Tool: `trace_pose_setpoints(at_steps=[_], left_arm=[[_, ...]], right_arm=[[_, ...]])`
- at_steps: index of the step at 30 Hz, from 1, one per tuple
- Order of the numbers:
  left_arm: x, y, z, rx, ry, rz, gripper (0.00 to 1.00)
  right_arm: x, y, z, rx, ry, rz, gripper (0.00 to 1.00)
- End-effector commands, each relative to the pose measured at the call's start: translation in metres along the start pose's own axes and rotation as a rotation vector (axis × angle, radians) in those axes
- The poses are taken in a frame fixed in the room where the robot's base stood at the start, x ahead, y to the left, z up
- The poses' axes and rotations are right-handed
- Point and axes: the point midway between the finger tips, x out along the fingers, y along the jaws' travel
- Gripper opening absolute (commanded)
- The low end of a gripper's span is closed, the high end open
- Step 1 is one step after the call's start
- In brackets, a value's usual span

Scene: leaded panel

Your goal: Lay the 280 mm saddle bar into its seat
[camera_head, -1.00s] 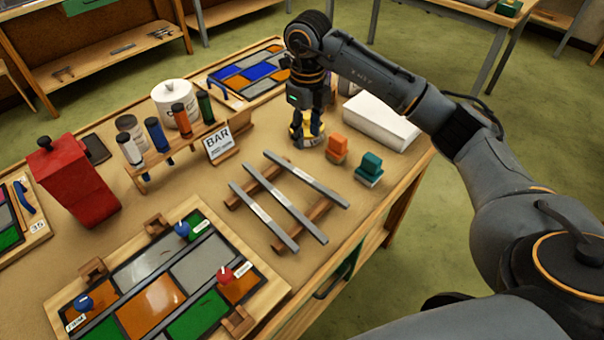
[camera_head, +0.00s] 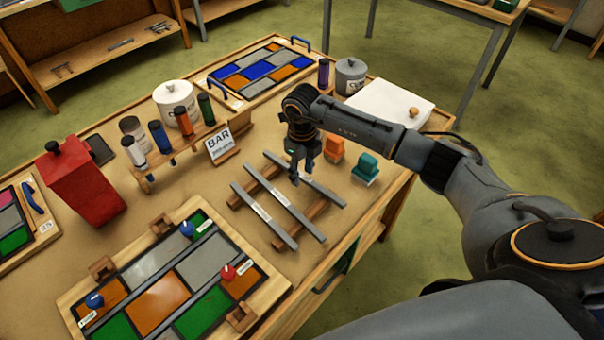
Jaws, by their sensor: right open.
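Three grey saddle bars lie side by side on a wooden rack: a left bar (camera_head: 262,214), a middle bar (camera_head: 288,205) and a right bar (camera_head: 326,192). Their labels are too small to read, so I cannot tell which is 280 mm. My right gripper (camera_head: 301,178) points down, open, at the right bar, hiding part of it; contact is unclear. The leaded panel (camera_head: 158,296) lies front left, with notched wooden blocks (camera_head: 102,268) (camera_head: 240,316) at its edges. Which of them form the seat is unclear. My left gripper is not in view.
A BAR card (camera_head: 219,145) stands behind the rack. Orange (camera_head: 334,148) and teal (camera_head: 367,167) blocks stand close right of the gripper. Blue (camera_head: 95,300) and red (camera_head: 228,271) knobs stick up from the panel. A red container (camera_head: 80,185) stands at left.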

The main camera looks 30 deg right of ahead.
Motion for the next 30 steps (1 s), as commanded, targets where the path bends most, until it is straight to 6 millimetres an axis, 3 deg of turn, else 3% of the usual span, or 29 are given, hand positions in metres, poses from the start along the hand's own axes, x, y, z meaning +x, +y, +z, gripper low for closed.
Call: trace_pose_setpoints(at_steps=[5,11,30], left_arm=[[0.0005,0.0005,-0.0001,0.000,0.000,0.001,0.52],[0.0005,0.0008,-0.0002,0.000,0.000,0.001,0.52],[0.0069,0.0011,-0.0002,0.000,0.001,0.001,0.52]], right_arm=[[0.0004,0.0002,0.0002,0.000,-0.001,0.000,0.41],[0.0001,0.0002,0.0002,0.000,-0.001,0.000,0.01],[-0.0086,-0.0003,0.0017,0.000,-0.007,0.000,0.00]])
